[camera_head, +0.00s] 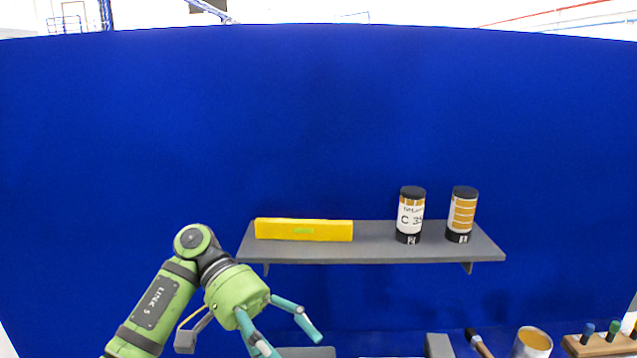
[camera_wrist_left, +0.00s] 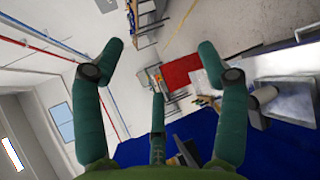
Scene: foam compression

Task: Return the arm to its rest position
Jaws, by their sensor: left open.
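My left arm, green with black joints, comes in from the lower left in the head view. Its left gripper (camera_head: 284,328) has teal fingers spread apart, with nothing between them. It is in front of and below the left part of the grey shelf. In the left wrist view the gripper (camera_wrist_left: 158,85) also shows its fingers apart and empty, with the room tilted behind them. My right gripper is in neither view.
Below right are a brush (camera_head: 478,343), a cup (camera_head: 532,343) and a wooden holder (camera_head: 600,346).

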